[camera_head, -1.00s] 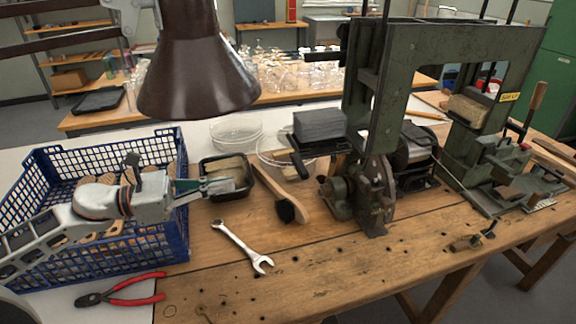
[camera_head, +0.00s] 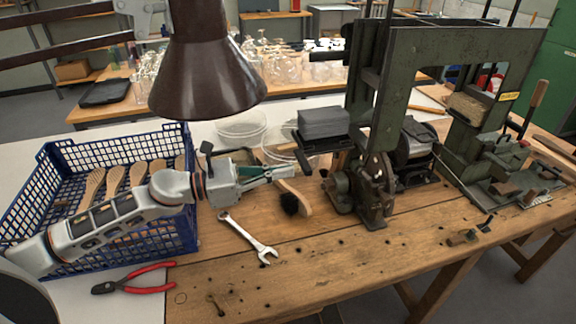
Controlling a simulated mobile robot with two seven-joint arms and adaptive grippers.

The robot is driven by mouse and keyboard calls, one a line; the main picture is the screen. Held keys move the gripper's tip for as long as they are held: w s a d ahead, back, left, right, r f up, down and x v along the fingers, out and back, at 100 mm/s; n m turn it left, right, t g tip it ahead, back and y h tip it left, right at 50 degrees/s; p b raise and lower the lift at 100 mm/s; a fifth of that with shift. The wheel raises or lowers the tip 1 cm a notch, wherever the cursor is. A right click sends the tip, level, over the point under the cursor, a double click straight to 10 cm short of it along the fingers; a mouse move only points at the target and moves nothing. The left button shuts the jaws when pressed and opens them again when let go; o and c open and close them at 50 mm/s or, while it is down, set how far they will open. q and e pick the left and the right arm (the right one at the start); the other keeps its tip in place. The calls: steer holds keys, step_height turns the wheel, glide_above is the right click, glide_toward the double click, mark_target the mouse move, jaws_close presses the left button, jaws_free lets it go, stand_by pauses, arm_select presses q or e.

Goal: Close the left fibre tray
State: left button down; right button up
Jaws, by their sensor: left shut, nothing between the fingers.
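A dark tray (camera_head: 322,146) holding a grey block of fibre (camera_head: 323,122) juts out to the left from the green press. I take it for the left fibre tray. My left gripper (camera_head: 294,172) reaches in from the left, its fingers shut and empty. Its tips are close to the tray's front left end, just below it in the picture. I cannot tell whether they touch it. My left arm covers part of the bench behind it. My right gripper is not in view.
A blue crate (camera_head: 150,238) of wooden brush bodies stands at left. A dark-bristled brush (camera_head: 292,203), a wrench (camera_head: 247,237) and red pliers (camera_head: 148,279) lie on the bench. A brown lamp shade (camera_head: 205,70) hangs above.

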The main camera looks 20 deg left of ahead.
arm_select(q)
steer(key=shift+w+d, duration=0.35)
steer(key=shift+d, duration=0.3)
steer(key=shift+w, duration=0.1)
steer(key=shift+w+d, duration=0.2)
steer(key=shift+d, duration=0.2)
steer(key=p+x, duration=0.1)
steer(key=x, duration=1.2)
steer(key=shift+w+d+p, duration=0.2)
steer(key=shift+d+p, duration=0.05)
steer(key=shift+p, duration=0.15)
